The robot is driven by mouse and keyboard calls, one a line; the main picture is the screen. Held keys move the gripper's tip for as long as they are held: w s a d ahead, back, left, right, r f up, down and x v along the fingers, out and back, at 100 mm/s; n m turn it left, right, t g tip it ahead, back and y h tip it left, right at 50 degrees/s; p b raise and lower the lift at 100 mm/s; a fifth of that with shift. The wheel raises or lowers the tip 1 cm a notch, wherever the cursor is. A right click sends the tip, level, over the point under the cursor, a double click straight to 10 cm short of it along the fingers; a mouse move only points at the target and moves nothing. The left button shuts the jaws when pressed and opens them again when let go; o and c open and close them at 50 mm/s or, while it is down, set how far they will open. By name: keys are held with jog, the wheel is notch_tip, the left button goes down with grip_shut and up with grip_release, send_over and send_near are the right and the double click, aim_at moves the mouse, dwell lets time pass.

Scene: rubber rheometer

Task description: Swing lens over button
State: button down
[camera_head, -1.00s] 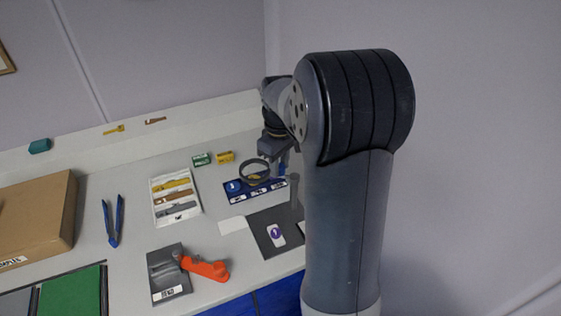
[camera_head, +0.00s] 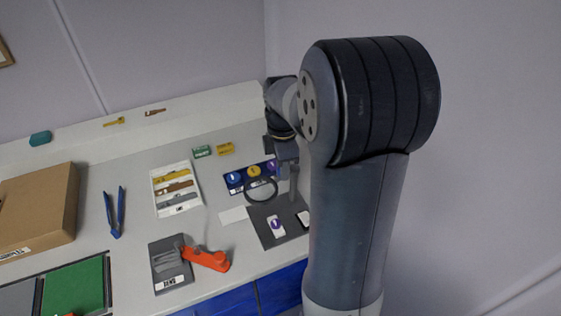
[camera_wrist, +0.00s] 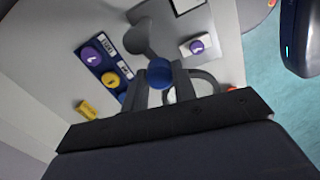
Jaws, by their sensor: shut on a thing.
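The lens is a dark ring (camera_head: 261,190) on a swing arm, level with the front edge of the blue button tray (camera_head: 237,191). Part of the ring also shows in the wrist view (camera_wrist: 209,82), partly behind my gripper. My gripper (camera_wrist: 160,88) is shut on a blue knob (camera_wrist: 160,70) beside the ring. In the head view it is mostly hidden by my arm. A grey post (camera_head: 294,183) stands on the dark base plate (camera_head: 256,228). A purple button on a white card (camera_head: 276,225) lies on that plate, in front of the ring and apart from it.
The tray holds a blue, a yellow and a purple button. A white card (camera_head: 233,215) lies left of the plate.

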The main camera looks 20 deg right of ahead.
jog(key=shift+s+d+n, duration=0.15)
jog(key=shift+s+n, duration=0.2)
jog(key=shift+n, duration=0.7)
jog(key=shift+s+d+n, duration=0.15)
jog(key=shift+s+n, duration=0.15)
jog(key=shift+n, duration=0.75)
jog(key=c, duration=1.1)
grip_release()
jog(key=shift+c, duration=0.2)
notch_tip(320, 180, up, 11)
jog(key=shift+f, duration=0.2)
notch_tip(320, 180, down, 11)
jog(key=shift+r, duration=0.15)
